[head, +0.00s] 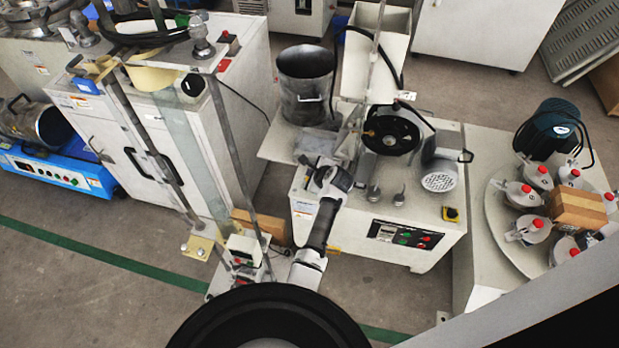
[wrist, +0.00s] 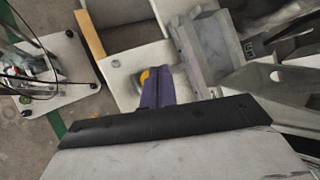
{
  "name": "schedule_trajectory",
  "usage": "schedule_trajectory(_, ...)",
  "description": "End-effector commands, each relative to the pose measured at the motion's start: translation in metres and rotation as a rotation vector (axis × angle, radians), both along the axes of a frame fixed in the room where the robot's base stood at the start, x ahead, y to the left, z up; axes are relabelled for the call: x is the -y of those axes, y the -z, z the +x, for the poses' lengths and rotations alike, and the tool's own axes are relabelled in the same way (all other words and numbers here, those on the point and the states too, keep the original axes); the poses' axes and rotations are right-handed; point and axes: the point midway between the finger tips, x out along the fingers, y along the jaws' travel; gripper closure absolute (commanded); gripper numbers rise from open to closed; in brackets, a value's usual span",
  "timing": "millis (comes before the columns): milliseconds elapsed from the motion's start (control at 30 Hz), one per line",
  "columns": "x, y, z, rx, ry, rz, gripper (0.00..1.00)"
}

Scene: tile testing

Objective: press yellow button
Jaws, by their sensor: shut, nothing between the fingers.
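In the head view a small yellow square with a dark centre (head: 451,214) sits on the right front of the white machine (head: 340,231). In the wrist view my gripper (wrist: 157,74) shows as dark purple fingers held together, with nothing between them. A small rounded yellow part (wrist: 145,77) shows at the left of the fingertips, partly hidden by them. I cannot tell whether it touches them or is the same part as in the head view. In the head view my arm's end is over the left side of the machine; its fingertips are not clear there.
A dark panel (head: 403,235) with green and red buttons is on the machine's front. A black wheel (head: 390,131) and small posts stand on its top. A tall stand (head: 137,130) is at the left. A round table (head: 502,224) with several red-topped items is at the right.

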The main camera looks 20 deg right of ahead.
Motion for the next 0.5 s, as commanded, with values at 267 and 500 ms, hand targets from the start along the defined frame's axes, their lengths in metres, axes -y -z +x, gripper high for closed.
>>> schedule_trajectory(267,0.000,-0.027,0.000,0.000,0.000,0.000,1.00)
schedule_trajectory(500,0.000,-0.049,0.000,0.000,0.000,0.000,1.00)
